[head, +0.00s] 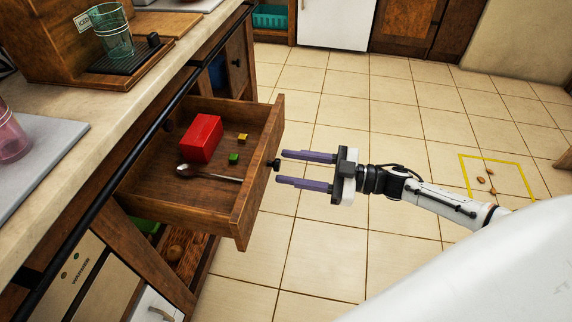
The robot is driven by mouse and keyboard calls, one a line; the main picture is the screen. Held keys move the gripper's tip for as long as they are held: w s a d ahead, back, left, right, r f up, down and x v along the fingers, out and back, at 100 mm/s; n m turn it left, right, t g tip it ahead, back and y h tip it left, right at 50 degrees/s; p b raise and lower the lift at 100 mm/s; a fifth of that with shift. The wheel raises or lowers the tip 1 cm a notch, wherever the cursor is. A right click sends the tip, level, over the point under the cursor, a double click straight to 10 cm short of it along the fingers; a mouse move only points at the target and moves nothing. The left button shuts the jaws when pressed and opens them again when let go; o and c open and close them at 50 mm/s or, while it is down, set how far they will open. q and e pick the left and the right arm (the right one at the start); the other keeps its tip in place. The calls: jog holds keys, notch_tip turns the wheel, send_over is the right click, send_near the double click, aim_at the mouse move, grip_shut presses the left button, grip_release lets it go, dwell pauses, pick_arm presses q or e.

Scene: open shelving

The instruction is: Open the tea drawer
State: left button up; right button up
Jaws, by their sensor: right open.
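The wooden drawer (262,184) is pulled out from under the counter. Inside it are a red box (201,138), a spoon (210,173), a small green cube (233,158) and a small yellow cube (243,138). A dark round knob (273,165) sits on the drawer's front face. My right gripper (308,171) is open and empty to the right of the drawer front. Its two purple fingers point at the knob, with the tips just short of it or beside it; exact contact is hard to tell. My left gripper is not in view.
A black rail (150,135) runs along the counter edge above the drawer. A dispenser stand with a green glass (113,38) and a pink glass (10,135) stand on the counter. The tiled floor (325,245) around my gripper is clear, with brown bits inside a yellow outline at right.

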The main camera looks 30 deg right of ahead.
pick_arm(q)
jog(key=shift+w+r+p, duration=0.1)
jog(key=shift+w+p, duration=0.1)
jog(key=shift+p, duration=0.1)
pick_arm(e)
jog(key=v, duration=0.8)
jog(key=shift+s+d, duration=0.2)
jog(key=shift+d, duration=0.05)
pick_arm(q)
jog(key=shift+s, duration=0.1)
pick_arm(e)
jog(key=s+a+f+m+t+h+p, duration=0.25)
jog(key=a+m+h+p, duration=0.35)
jog(key=a, duration=0.3)
pick_arm(q)
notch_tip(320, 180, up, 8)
jog(key=p, duration=0.5)
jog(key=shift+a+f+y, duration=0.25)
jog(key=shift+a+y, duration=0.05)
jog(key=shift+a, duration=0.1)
pick_arm(e)
jog(key=s+a+f+m+g+h, duration=0.3)
jog(key=s+a, duration=0.4)
jog(key=s, duration=0.5)
jog(key=shift+m+g+h, duration=0.9)
jog(key=shift+g+h, duration=0.2)
jog(key=shift+g, duration=0.15)
